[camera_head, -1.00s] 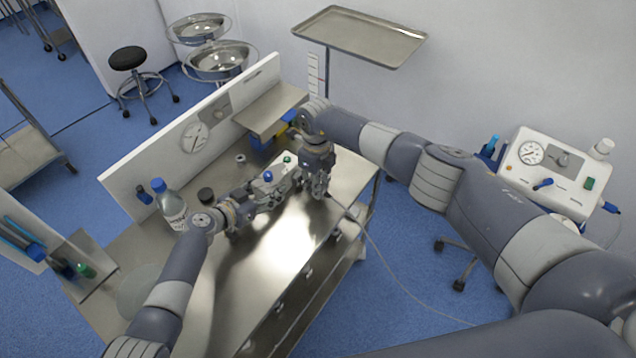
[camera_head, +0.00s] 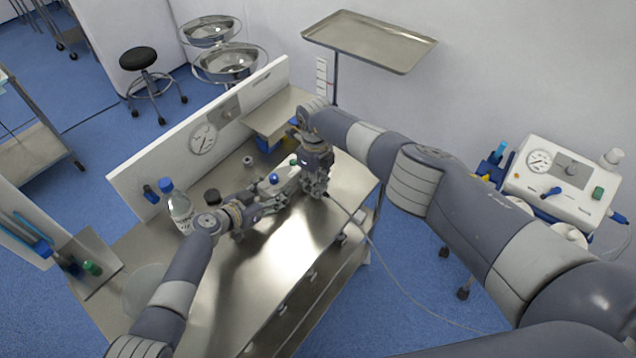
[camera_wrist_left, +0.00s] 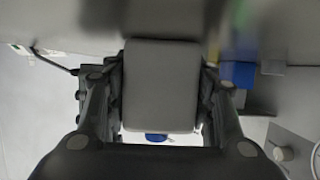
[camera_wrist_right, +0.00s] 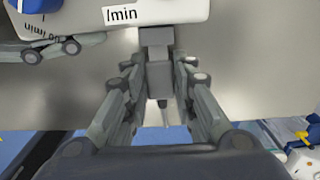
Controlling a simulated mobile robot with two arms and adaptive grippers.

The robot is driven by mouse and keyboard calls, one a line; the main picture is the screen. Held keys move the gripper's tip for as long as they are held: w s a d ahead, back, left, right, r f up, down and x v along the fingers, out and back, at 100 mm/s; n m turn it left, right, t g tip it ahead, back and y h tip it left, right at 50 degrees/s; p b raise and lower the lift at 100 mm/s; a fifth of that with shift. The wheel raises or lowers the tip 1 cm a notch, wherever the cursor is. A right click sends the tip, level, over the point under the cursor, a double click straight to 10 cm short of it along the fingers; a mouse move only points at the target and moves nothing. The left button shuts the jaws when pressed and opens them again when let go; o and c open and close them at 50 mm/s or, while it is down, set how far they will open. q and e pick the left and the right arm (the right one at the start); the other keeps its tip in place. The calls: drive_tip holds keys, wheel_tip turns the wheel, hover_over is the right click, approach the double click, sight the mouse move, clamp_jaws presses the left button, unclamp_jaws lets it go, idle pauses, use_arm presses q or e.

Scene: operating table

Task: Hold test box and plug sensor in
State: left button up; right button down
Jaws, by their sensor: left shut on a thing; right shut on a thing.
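The test box (camera_head: 282,180) is a small pale box with a blue and a green knob, above the steel table. My left gripper (camera_head: 268,200) is shut on it; its grey body (camera_wrist_left: 160,85) fills the space between the fingers in the left wrist view. My right gripper (camera_head: 317,192) is shut on the sensor's grey plug (camera_wrist_right: 157,78), close to the box's right end. In the right wrist view the plug points at the edge of the box's labelled white face (camera_wrist_right: 165,10) and appears to meet it. Whether it is seated in a socket I cannot tell.
A thin cable (camera_head: 385,264) runs from near my right gripper to the lower right. A raised shelf (camera_head: 280,112) and white back panel line the table (camera_head: 265,270). The table front is clear.

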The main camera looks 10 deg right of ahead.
use_arm(q)
drive_tip(key=shift+s+f, duration=0.1)
use_arm(e)
drive_tip(key=c, duration=1.2)
unclamp_jaws()
drive_tip(key=shift+a, duration=0.1)
drive_tip(key=shift+c, duration=0.2)
wheel_tip(320, 180, up, 12)
use_arm(q)
drive_tip(key=o, duration=1.4)
